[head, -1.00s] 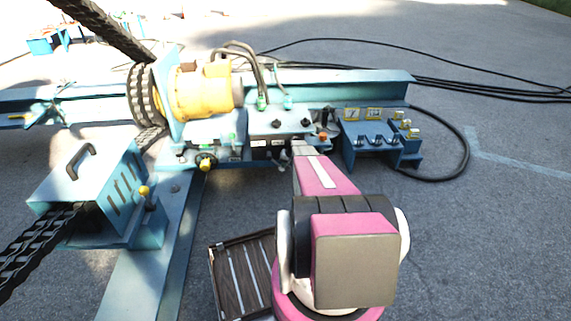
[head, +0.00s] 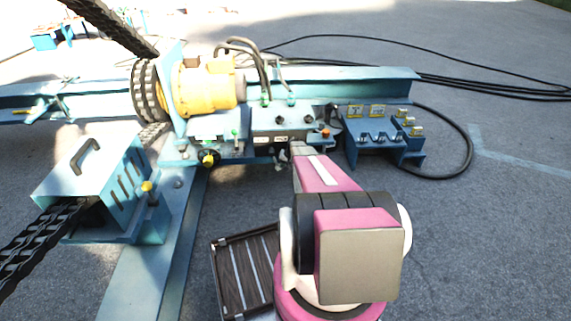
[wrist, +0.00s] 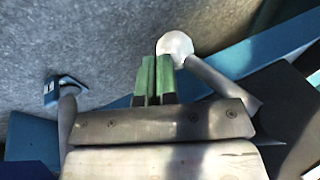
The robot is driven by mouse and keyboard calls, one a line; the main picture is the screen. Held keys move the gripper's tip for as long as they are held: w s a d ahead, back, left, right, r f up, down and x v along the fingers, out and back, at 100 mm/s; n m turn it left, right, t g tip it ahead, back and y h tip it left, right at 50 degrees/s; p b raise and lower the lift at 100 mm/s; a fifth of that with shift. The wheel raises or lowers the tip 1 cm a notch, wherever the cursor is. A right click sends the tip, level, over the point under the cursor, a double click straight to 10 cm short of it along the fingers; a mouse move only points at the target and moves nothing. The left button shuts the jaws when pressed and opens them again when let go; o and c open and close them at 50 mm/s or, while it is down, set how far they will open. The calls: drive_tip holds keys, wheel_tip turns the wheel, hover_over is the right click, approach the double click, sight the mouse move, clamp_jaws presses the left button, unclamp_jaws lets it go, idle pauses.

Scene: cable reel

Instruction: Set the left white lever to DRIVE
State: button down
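In the wrist view a round white knob (wrist: 175,46) tops a grey lever rod (wrist: 215,80) that slants down to the right. My gripper (wrist: 156,62) has its two green-padded fingers together with only a thin dark gap between them. The fingertips are right beside the knob, on its left; I cannot tell if they touch it. The knob is not between the fingers. I cannot tell whether this is the left lever. In the head view my pink arm reaches to the front of the blue control box (head: 283,118); my fingers and the levers there are too small or hidden.
A second grey rod with a blue end (wrist: 62,90) is left in the wrist view. In the head view a yellow motor (head: 207,88) stands behind left, a blue stand with small switches (head: 375,135) to the right. A slatted crate (head: 245,272) lies on the ground near my arm.

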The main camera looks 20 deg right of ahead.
sight(278, 167)
drive_tip(key=shift+w+a+f+t+y, duration=0.2)
drive_tip(key=shift+a+f+y, duration=0.3)
drive_tip(key=shift+y, duration=0.2)
drive_tip(key=shift+w+a+f+t+y, duration=0.2)
drive_tip(key=shift+a+f+y, duration=0.15)
drive_tip(key=shift+a+y, duration=0.3)
drive_tip(key=shift+a+f, duration=0.2)
drive_tip(key=shift+a, duration=0.3)
drive_tip(key=shift+w, duration=0.1)
drive_tip(key=v, duration=1)
drive_tip(key=shift+d+r, duration=0.2)
drive_tip(key=shift+r, duration=0.1)
drive_tip(key=shift+s, duration=0.25)
